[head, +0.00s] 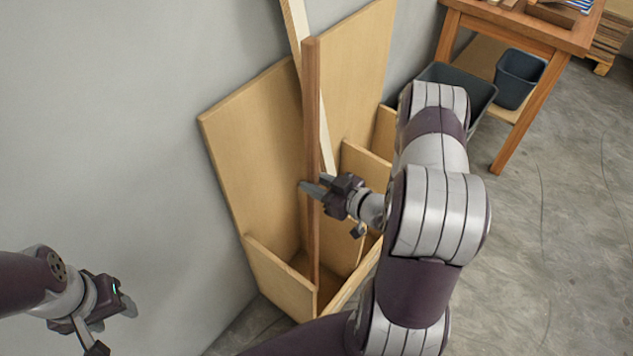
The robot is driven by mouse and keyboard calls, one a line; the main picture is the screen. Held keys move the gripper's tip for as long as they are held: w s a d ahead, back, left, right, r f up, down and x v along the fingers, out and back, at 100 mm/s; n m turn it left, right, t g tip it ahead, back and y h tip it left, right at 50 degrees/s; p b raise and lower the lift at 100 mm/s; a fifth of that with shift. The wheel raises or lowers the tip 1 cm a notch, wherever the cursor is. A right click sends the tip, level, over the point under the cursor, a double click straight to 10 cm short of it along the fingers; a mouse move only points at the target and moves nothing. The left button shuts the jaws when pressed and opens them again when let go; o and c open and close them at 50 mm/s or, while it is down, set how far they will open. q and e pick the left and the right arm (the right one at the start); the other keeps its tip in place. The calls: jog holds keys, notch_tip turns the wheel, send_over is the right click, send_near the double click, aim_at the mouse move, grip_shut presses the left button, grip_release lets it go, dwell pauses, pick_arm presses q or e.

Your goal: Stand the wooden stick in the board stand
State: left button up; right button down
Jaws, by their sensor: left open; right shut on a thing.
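The wooden stick (312,110) is dark brown and stands nearly upright. Its lower end is inside the front compartment of the board stand (277,278), behind the low front panel; whether it touches the floor of the stand is hard to tell. My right gripper (312,189) is shut on the stick at about mid-height, reaching in from the right. My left gripper (117,318) is open and empty at the lower left, well away from the stand.
A pale stick (296,22) leans in the stand behind the brown one. The stand is against the grey wall (120,120). Dark bins (518,78) and a wooden workbench (530,32) stand at the upper right. The floor (565,230) at right is clear.

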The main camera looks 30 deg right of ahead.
jog(key=shift+g, duration=0.3)
jog(key=x, duration=0.5)
jog(key=shift+w+f+b, duration=0.15)
jog(key=shift+f+b, duration=0.25)
dwell(0.6)
jog(key=c, duration=0.8)
grip_release()
jog(key=shift+o, duration=0.2)
jog(key=p+v, duration=0.1)
jog(key=v, duration=1.1)
jog(key=shift+s+r+p, duration=0.15)
jog(key=shift+s+p, duration=0.15)
jog(key=shift+p, duration=0.05)
